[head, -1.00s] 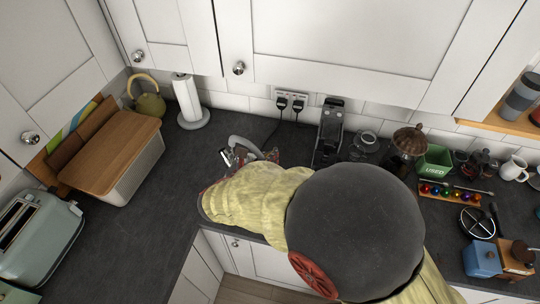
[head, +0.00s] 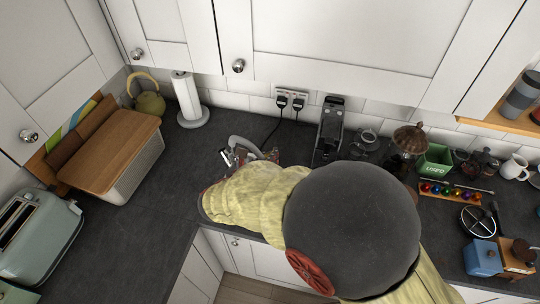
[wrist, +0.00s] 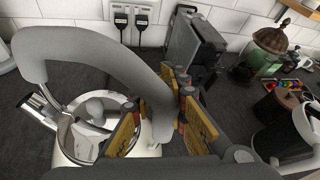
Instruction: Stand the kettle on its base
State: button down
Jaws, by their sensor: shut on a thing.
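The kettle is pale, with a grey arched handle (wrist: 90,48), a chrome spout (wrist: 38,108) at the left and a round lid with a grey knob. Its body (wrist: 70,150) is cut off by the bottom of the wrist view. In the head view only the grey handle (head: 240,141) and the spout show past my arm. My gripper (wrist: 160,132) is shut on the right, lower end of the handle, with its yellow pads on either side. The kettle looks about upright. I cannot see the kettle's base, nor tell whether the kettle touches anything below.
Two black plugs sit in the wall socket (head: 290,98), and a cord runs down behind the kettle. A dark upright machine (head: 329,130) stands to the right. A paper towel roll (head: 188,98) and a bread bin (head: 130,180) are left. Clear worktop lies between bin and kettle.

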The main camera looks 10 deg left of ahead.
jog(key=shift+f, duration=0.1)
jog(key=c, duration=2.1)
grip_release()
jog(key=shift+o, duration=0.3)
jog(key=shift+f, duration=0.25)
jog(key=p+v, duration=0.5)
jog(key=v, duration=0.6)
jog(key=shift+r, duration=0.1)
